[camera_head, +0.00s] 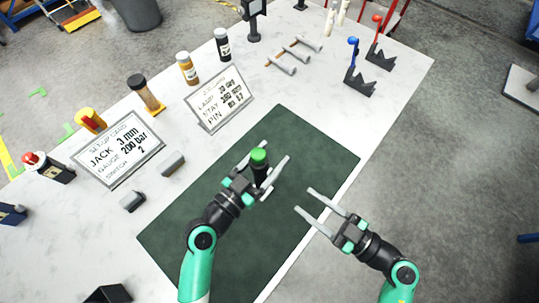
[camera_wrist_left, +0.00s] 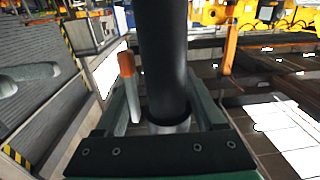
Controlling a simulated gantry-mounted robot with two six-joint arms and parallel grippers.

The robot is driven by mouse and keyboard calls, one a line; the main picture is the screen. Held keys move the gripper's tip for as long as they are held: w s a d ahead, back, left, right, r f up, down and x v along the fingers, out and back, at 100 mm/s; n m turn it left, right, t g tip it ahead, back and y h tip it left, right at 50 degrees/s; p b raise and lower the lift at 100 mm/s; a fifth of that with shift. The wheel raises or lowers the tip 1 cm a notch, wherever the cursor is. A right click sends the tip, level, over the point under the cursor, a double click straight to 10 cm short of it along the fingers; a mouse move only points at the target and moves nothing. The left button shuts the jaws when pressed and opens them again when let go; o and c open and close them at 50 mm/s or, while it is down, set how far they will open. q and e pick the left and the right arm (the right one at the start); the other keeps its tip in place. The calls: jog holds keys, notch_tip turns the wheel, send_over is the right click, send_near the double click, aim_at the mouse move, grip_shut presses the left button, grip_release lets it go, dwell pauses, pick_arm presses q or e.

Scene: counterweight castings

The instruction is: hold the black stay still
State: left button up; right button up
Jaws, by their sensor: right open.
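The black stay, a dark upright post with a green cap (camera_head: 259,156), stands over the dark green mat (camera_head: 185,232) in the head view. In the left wrist view the black stay (camera_wrist_left: 165,60) rises between my fingers, with a pale ring at its lower end. My left gripper (camera_head: 275,151) has its fingers apart on either side of the stay, and they look spread wider than it. Whether either finger touches it is hard to see. My right gripper (camera_head: 302,199) is open and empty over the mat's right edge, apart from the stay.
Two label cards, one reading JACK (camera_head: 118,149) and one reading STAY (camera_head: 218,100), stand left of the mat. Bottles (camera_head: 187,68), grey rods (camera_head: 281,64) and black clamps with blue (camera_head: 359,80) and red tops line the back.

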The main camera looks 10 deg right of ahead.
pick_arm(q)
grip_shut()
pick_arm(e)
jog(key=c, duration=0.4)
jog(key=shift+s+a+n, duration=0.1)
jog(key=shift+n, duration=0.6)
jog(key=shift+c, duration=1.2)
jog(key=shift+s+a+f+n+g, duration=0.1)
jog(key=shift+s+n+g, duration=0.05)
jog(key=shift+n, duration=0.45)
jog(key=shift+s+a+f+n+g, duration=0.1)
jog(key=shift+n+g, duration=0.05)
jog(key=shift+n, duration=0.45)
grip_shut()
jog(key=n+g+y, duration=0.1)
jog(key=n, duration=0.5)
jog(key=n+g+y, duration=0.1)
jog(key=n+g, duration=0.1)
jog(key=n, duration=0.4)
jog(key=s+a+n+g, duration=0.1)
jog(key=n, duration=0.5)
jog(key=shift+f+g+y, duration=0.1)
jog(key=shift+g+y, duration=0.2)
jog(key=shift+y, duration=0.1)
jog(key=shift+s, duration=0.1)
